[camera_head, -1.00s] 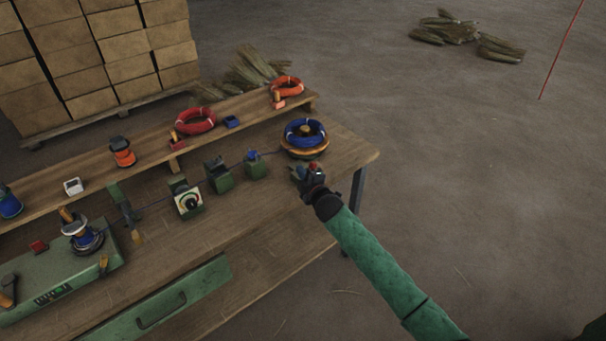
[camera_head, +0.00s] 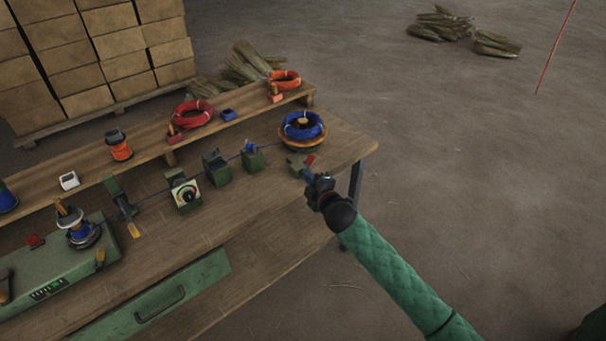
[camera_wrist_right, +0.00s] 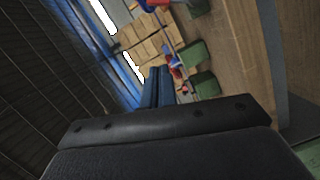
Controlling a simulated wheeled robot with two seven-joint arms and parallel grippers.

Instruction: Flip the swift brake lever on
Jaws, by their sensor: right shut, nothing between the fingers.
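The swift (camera_head: 318,136) is a round wooden disc bearing a blue coil (camera_head: 301,132), at the right end of the bench. The brake lever (camera_head: 310,160) has a red tip and rises from a small green base (camera_head: 295,165) just in front of the swift. It leans to the right. My right gripper (camera_head: 313,178) is shut and empty, close beside the lever on its near side. I cannot tell whether they touch. In the right wrist view its blue fingers (camera_wrist_right: 158,88) are together. My left gripper is out of view.
The wooden bench (camera_head: 240,210) carries green guide blocks (camera_head: 216,168), a dial box (camera_head: 185,193) and a green winder (camera_head: 60,270) at left. A rear shelf holds a red coil (camera_head: 192,114) and an orange coil (camera_head: 284,79). Floor right of the bench is open.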

